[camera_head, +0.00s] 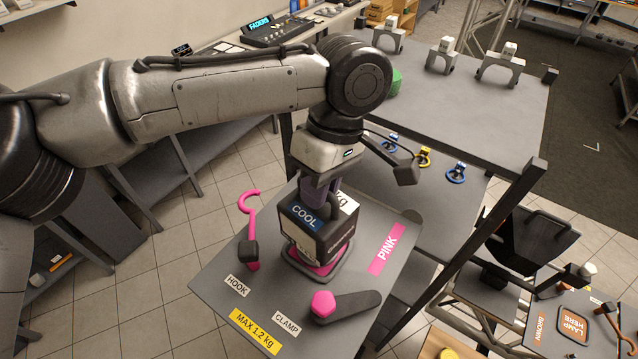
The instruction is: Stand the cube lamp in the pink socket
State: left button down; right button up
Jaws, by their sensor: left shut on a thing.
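The cube lamp (335,236) is a dark box with a blue COOL label and a pale panel. My left gripper (320,198) comes down from above and is shut on the lamp's top. The lamp is roughly upright over the pink socket (345,258), whose pink rim shows around its lower edge. I cannot tell whether the lamp rests fully in it. The socket is on a grey shelf with a PINK label (387,249). My right gripper is not in view.
A pink hook (249,207) stands left of the socket, and a dark clamp lever with a pink knob (323,303) lies in front. A post (500,235) rises at the right.

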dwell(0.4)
pick_arm(q)
jog(key=c, duration=1.1)
grip_release()
